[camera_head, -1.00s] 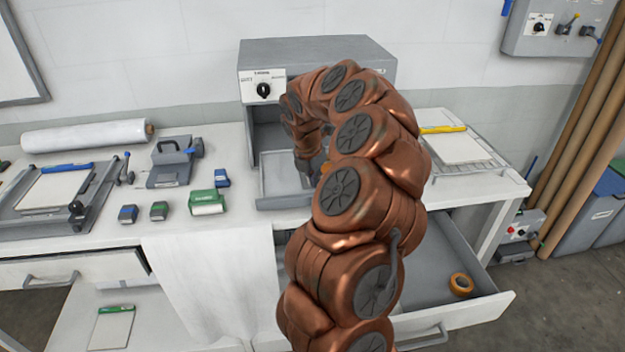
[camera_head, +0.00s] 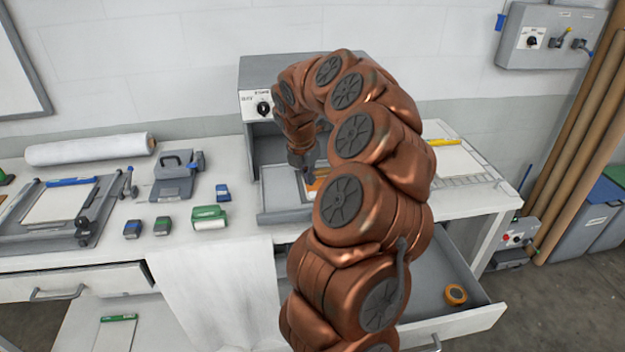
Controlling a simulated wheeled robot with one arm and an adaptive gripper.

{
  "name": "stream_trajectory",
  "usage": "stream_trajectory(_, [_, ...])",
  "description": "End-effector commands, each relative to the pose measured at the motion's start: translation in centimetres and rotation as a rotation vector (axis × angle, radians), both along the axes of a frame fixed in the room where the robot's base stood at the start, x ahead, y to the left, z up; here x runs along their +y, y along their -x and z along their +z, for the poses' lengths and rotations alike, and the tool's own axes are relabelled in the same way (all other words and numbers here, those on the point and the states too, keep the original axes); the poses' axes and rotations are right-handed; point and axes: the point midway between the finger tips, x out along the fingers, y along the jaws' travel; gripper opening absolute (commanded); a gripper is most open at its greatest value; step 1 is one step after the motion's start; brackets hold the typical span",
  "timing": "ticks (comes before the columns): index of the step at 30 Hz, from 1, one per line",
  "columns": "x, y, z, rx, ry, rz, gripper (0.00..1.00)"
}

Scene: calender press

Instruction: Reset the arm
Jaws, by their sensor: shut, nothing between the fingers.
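My copper-coloured arm rises through the middle of the head view and bends over toward the grey press (camera_head: 300,68). My gripper (camera_head: 311,187) hangs from its end, dark and small, over the press's pulled-out tray (camera_head: 281,203). Its fingers are shut and hold nothing. A tan and orange item (camera_head: 319,184) lies in the tray close to the fingertips; whether they touch it cannot be told. My arm hides the right part of the tray and of the press opening.
An open drawer (camera_head: 440,262) with an orange tape roll (camera_head: 456,294) is below right.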

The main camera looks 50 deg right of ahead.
Motion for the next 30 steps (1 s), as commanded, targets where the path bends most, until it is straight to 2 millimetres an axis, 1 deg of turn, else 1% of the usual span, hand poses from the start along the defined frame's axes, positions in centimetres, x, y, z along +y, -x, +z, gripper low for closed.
stream_trajectory(1, [0.2,0.0,1.1,0.0,0.001,0.001,0.0])
stream_trajectory(3, [0.3,0.0,1.6,0.001,0.001,0.001,0.0])
stream_trajectory(6, [0.5,0.0,1.8,0.001,0.0,0.001,0.0])
stream_trajectory(13, [0.7,0.0,1.8,0.001,-0.001,-0.001,0.0])
stream_trajectory(14, [0.9,0.0,1.9,-0.002,-0.003,-0.005,0.0])
stream_trajectory(16, [2.1,-0.1,2.3,-0.012,-0.011,-0.022,0.0])
stream_trajectory(17, [2.9,-0.2,2.6,-0.019,-0.017,-0.035,0.0])
stream_trajectory(20, [6.6,-0.1,3.9,-0.051,-0.048,-0.104,0.0])
stream_trajectory(21, [8.5,0.1,4.5,-0.061,-0.063,-0.139,0.0])
stream_trajectory(23, [11.3,0.7,5.2,-0.075,-0.087,-0.203,0.0])
stream_trajectory(24, [13.1,1.2,5.8,-0.084,-0.1,-0.247,0.0])
stream_trajectory(26, [15.7,2.3,6.3,-0.088,-0.119,-0.315,0.0])
stream_trajectory(27, [17.3,3.0,6.6,-0.092,-0.13,-0.366,0.0])
stream_trajectory(29, [19.7,4.4,7.0,-0.094,-0.146,-0.443,0.0])
stream_trajectory(30, [21.1,5.4,7.2,-0.092,-0.153,-0.497,0.0])
